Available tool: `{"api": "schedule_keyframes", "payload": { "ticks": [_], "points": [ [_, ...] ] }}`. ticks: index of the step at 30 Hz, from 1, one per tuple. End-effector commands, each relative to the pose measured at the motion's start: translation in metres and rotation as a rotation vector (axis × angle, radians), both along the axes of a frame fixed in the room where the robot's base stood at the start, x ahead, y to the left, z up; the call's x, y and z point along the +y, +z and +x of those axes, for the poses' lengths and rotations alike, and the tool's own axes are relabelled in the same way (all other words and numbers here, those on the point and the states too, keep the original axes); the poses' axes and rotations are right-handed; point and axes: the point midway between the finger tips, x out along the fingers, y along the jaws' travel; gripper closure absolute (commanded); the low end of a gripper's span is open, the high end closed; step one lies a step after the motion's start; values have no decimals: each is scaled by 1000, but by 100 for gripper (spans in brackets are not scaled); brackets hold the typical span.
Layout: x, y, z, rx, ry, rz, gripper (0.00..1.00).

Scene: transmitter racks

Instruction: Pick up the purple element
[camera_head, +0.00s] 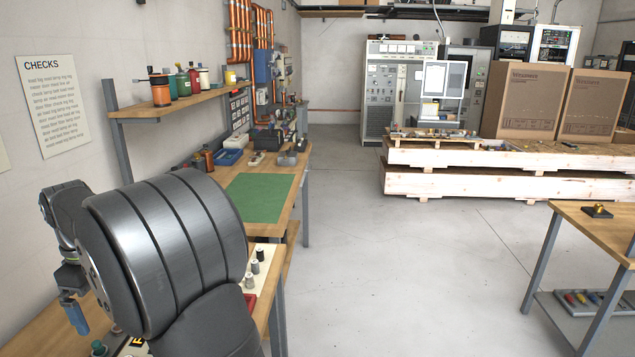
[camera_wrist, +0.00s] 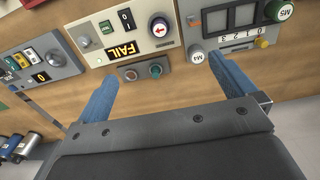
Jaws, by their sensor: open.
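No purple element can be made out in either view. My gripper (camera_wrist: 166,86) is open, its two blue fingers apart with nothing between them. In the head view one blue finger of my gripper (camera_head: 74,315) shows at the lower left, over the near end of the wooden workbench. My dark arm link hides much of that bench.
In the head view small cylinders (camera_head: 255,262) stand beside my arm. A green mat (camera_head: 262,197) lies farther back. The floor (camera_head: 400,270) is clear.

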Motion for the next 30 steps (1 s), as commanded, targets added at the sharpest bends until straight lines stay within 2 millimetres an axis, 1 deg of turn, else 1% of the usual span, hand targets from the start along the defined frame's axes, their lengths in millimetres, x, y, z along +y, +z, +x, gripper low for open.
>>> {"api": "schedule_keyframes", "payload": {
  "ticks": [13, 17, 18, 20, 27, 30],
  "points": [
    [0, 0, 0, 0, 0, 0, 0],
    [0, 0, 0, 0, 0, 0, 26],
    [0, 0, 0, 0, 0, 0, 33],
    [0, 0, 0, 0, 0, 0, 45],
    [0, 0, 0, 0, 1, 0, 46],
    [-1, 1, 0, 0, 43, 0, 46]
  ]
}}
